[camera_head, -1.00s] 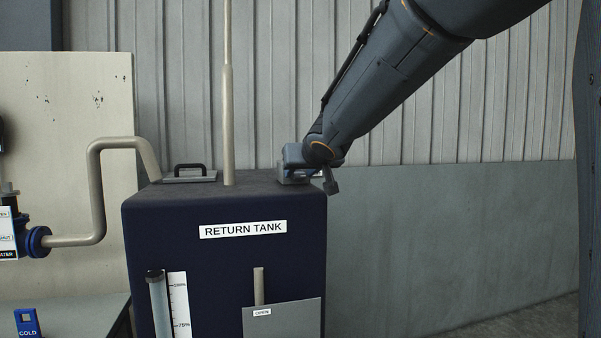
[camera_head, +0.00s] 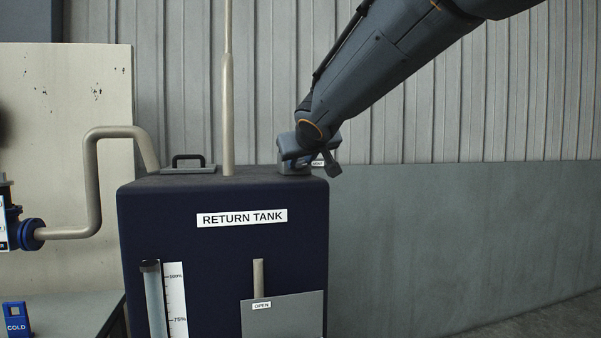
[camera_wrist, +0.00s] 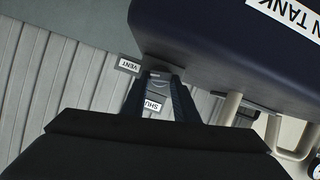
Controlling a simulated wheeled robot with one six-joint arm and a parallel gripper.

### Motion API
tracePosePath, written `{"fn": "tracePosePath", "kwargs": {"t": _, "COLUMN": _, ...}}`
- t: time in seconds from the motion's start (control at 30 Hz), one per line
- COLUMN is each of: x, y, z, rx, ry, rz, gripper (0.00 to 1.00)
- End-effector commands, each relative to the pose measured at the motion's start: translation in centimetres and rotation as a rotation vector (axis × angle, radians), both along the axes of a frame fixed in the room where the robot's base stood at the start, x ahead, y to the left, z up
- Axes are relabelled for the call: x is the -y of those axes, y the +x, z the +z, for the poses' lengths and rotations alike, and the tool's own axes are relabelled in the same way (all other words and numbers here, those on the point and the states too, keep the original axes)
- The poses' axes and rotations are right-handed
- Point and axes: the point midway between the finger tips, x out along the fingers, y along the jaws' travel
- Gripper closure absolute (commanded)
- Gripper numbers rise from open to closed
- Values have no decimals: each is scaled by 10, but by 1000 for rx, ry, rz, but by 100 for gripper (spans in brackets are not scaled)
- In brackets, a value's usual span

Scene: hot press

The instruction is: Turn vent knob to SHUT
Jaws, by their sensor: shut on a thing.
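The vent knob (camera_wrist: 159,86) is a small dark grey piece between my fingertips in the wrist view. My gripper (camera_wrist: 158,80) is shut on it, with one finger on each side. A white VENT label (camera_wrist: 129,65) lies beside the left fingertip. A white SHUT label (camera_wrist: 153,105) shows between the fingers, upside down. In the head view my gripper (camera_head: 297,152) is at the top right back of the tank, where my wrist hides the knob. The knob's exact pointing direction cannot be told.
The dark blue return tank (camera_head: 222,255) stands below my gripper. On its top are a black-handled lid (camera_head: 188,168) and a tall beige pipe (camera_head: 228,120). A bent pipe (camera_head: 95,185) runs at the left. A corrugated wall (camera_head: 450,110) stands behind.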

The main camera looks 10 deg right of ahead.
Motion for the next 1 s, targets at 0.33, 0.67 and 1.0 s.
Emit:
{"fn": "tracePosePath", "kwargs": {"t": 0.33, "x": -4, "y": 1, "z": -7, "rx": 3, "ry": -219, "rz": 0, "gripper": 95}}
{"fn": "tracePosePath", "kwargs": {"t": 0.67, "x": -6, "y": 1, "z": -7, "rx": 1, "ry": -415, "rz": 0, "gripper": 95}}
{"fn": "tracePosePath", "kwargs": {"t": 1.0, "x": -7, "y": 0, "z": -6, "rx": 0, "ry": -540, "rz": 0, "gripper": 95}}
